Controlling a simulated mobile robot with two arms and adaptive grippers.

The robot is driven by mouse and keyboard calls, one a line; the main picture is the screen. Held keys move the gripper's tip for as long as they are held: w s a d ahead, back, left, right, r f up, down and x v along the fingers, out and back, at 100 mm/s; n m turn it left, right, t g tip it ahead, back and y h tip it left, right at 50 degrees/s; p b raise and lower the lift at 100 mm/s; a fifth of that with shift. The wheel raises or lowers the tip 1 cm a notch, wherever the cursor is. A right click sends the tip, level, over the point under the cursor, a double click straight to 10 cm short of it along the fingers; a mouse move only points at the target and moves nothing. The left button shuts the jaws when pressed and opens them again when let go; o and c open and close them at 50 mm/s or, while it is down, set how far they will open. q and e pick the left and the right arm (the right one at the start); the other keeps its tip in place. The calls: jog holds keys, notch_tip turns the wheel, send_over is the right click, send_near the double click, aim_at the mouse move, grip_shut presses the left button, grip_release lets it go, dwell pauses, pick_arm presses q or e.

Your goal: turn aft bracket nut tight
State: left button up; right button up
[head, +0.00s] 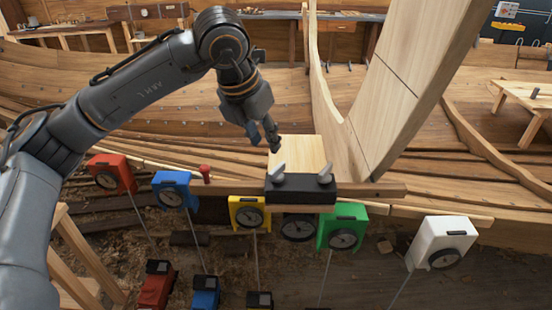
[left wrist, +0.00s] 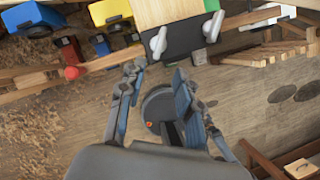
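A black bracket (head: 300,190) sits at the foot of a pale wooden block (head: 297,151) on the plank edge. It carries two grey wing-shaped nuts, a left one (head: 278,169) and a right one (head: 325,174); which is the aft one I cannot tell. In the left wrist view the bracket (left wrist: 185,40) shows with the near nut (left wrist: 158,42) and the far nut (left wrist: 213,25). My left gripper (head: 272,140) is above and behind the left nut in the head view. In the wrist view its fingers (left wrist: 157,74) are apart and empty, short of the near nut. My right gripper is out of view.
Boxes with dials hang along the plank: red (head: 110,174), blue (head: 173,190), yellow (head: 248,213), green (head: 343,227) and white (head: 440,243). A red knob (head: 205,173) stands left of the bracket. A tall timber (head: 415,75) rises to the right.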

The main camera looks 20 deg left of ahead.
aim_at(276, 168)
pick_arm(q)
jog(key=p+x, duration=0.1)
jog(key=x, duration=0.4)
jog(key=p+x, duration=0.2)
jog(key=x, duration=0.2)
jog(key=shift+w+d+f, duration=0.1)
jog(key=shift+w+f, duration=0.15)
jog(key=shift+w, duration=0.1)
jog(key=shift+w+f, duration=0.1)
jog(key=shift+f, duration=0.2)
jog(key=shift+w+f, duration=0.1)
jog(key=shift+f, duration=0.1)
grip_shut()
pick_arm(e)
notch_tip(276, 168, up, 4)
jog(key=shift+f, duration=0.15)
